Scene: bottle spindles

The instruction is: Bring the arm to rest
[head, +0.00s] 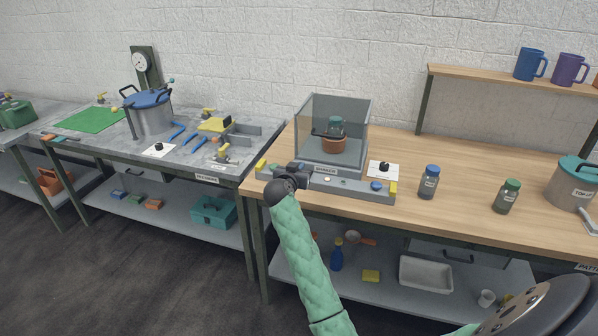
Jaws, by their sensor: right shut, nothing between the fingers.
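My right gripper (305,171) is at the end of my green-sleeved arm, which reaches up from the bottom of the head view. It is shut and empty, just in front of a clear-walled box (350,115) on the wooden bench (450,222). It overlaps the grey strip at the box's front in the picture; I cannot tell whether it touches. My left gripper is not in view.
A blue-capped bottle (428,182) and a green-capped bottle (507,196) stand on the bench, right of a white card with a black knob (383,168). A teal-lidded pot (574,182) is at the far right. The grey table (95,150) at left holds a large blue-lidded pot (150,110).

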